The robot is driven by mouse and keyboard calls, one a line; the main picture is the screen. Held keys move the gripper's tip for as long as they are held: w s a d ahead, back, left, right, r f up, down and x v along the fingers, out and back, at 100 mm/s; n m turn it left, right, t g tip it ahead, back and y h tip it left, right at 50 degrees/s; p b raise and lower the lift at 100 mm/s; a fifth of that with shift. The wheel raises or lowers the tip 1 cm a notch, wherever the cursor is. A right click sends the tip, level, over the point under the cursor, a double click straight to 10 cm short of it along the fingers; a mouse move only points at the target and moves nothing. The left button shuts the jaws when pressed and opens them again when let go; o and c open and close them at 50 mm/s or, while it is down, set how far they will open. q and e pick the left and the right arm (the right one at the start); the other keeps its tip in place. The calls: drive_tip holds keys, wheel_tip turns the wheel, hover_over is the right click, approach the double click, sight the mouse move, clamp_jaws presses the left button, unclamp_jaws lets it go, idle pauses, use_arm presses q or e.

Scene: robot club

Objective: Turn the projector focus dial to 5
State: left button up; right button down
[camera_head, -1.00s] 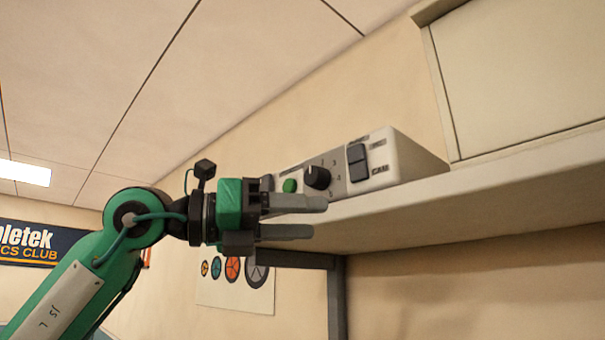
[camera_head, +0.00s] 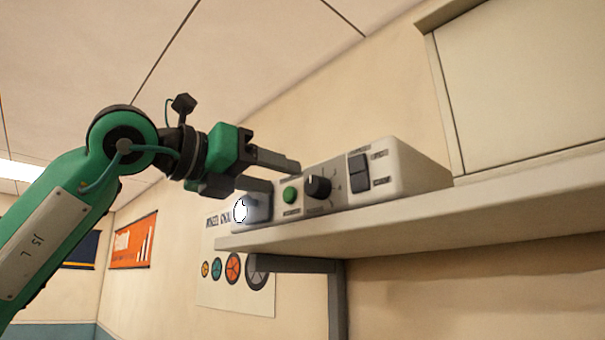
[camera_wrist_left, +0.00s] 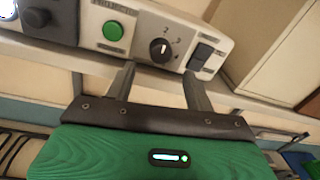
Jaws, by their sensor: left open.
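The focus dial (camera_head: 318,187) is a round black knob on the front of the white-grey projector (camera_head: 413,168). In the left wrist view the dial (camera_wrist_left: 161,50) shows a white pointer mark toward the top, with small digits above and to its right; the exact setting is hard to read. My left gripper (camera_head: 284,176) is open and empty in front of the projector's front. In the left wrist view its two fingers (camera_wrist_left: 160,72) are on either side of and below the dial, apart from it. My right gripper is not in view.
The projector stands on a pale wall shelf (camera_head: 400,213) with a dark bracket below. A green button (camera_head: 290,195) is left of the dial, a dark rocker switch (camera_head: 358,166) right of it. A glowing lens (camera_head: 240,210) is at the left end. A cabinet (camera_head: 520,80) hangs at right.

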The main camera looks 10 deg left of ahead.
sight(310, 186)
use_arm(q)
drive_tip(key=p+x, duration=0.1)
drive_tip(key=x, duration=0.3)
drive_tip(key=shift+w+d+r, duration=0.1)
drive_tip(key=shift+w+d, duration=0.15)
drive_tip(key=shift+p+x, duration=0.4)
drive_tip(key=shift+x, duration=0.4)
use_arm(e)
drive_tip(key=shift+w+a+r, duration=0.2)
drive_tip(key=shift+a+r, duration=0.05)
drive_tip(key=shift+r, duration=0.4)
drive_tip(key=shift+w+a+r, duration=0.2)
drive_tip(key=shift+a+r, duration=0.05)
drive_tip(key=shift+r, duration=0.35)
use_arm(q)
drive_tip(key=shift+c, duration=0.2)
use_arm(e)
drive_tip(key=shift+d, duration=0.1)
use_arm(q)
drive_tip(key=c, duration=0.9)
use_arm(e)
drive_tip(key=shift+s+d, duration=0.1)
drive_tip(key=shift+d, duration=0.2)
